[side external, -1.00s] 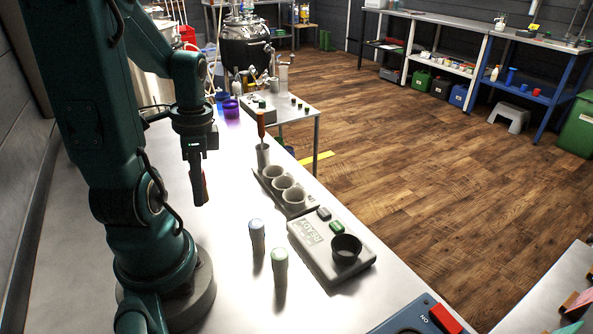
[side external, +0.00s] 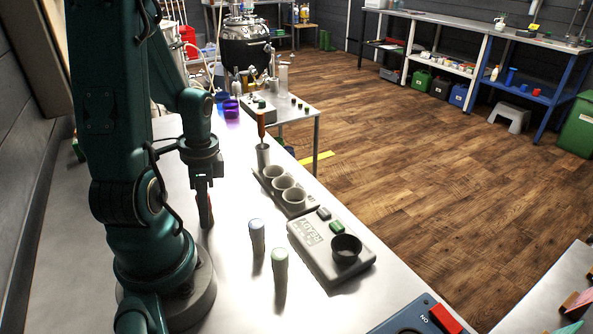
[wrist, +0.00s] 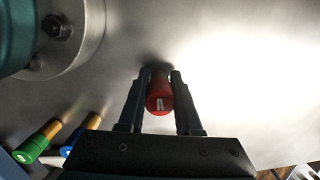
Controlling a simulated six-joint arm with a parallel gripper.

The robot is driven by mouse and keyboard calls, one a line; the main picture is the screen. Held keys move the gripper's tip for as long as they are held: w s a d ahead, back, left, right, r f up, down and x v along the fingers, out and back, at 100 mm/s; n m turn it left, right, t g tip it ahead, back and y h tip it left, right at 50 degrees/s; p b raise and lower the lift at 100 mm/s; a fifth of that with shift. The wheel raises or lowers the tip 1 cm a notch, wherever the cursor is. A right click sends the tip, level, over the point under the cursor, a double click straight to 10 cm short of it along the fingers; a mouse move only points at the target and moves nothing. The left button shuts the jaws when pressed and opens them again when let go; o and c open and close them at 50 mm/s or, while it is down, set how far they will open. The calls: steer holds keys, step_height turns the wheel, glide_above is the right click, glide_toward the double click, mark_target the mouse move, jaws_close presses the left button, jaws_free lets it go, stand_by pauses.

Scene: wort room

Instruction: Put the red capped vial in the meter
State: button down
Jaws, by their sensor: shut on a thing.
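The red capped vial (wrist: 160,98) is upright between the two fingers of my gripper (wrist: 159,92) in the wrist view, its red cap with a small white label facing the camera. In the side view my gripper (side external: 204,190) is shut on the vial, which shows as a narrow reddish shape (side external: 207,212) low over the bench, left of the other vials. I cannot tell whether its base touches the bench. The meter (side external: 312,246) is a grey box at the right, with a dark round socket (side external: 346,246) that looks empty, and a green button (side external: 337,227).
A blue-capped vial (side external: 256,233) and a green-capped vial (side external: 279,268) stand between my gripper and the meter. A blue switch box (side external: 417,316) is at the front.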

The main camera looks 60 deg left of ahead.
steer(key=c, duration=0.6)
jaws_free()
steer(key=shift+r, duration=0.1)
steer(key=r, duration=0.3)
steer(key=w+r, duration=0.1)
steer(key=r, duration=0.6)
steer(key=shift+w+d+r, duration=0.1)
steer(key=shift+w+r, duration=0.05)
steer(key=shift+r, duration=0.7)
steer(key=shift+w+d+r, duration=0.15)
steer(key=shift+w+d, duration=0.05)
steer(key=w+d+r+n+t, duration=0.1)
steer(key=w+d+t, duration=0.1)
steer(key=d, duration=0.5)
steer(key=w+d+r+n+t, duration=0.1)
steer(key=d+t, duration=0.3)
steer(key=d, duration=0.4)
steer(key=shift+w+r+t, duration=0.3)
steer(key=shift+w+r, duration=0.05)
steer(key=shift+w, duration=0.45)
steer(key=shift+o, duration=0.5)
steer(key=shift+d, duration=0.55)
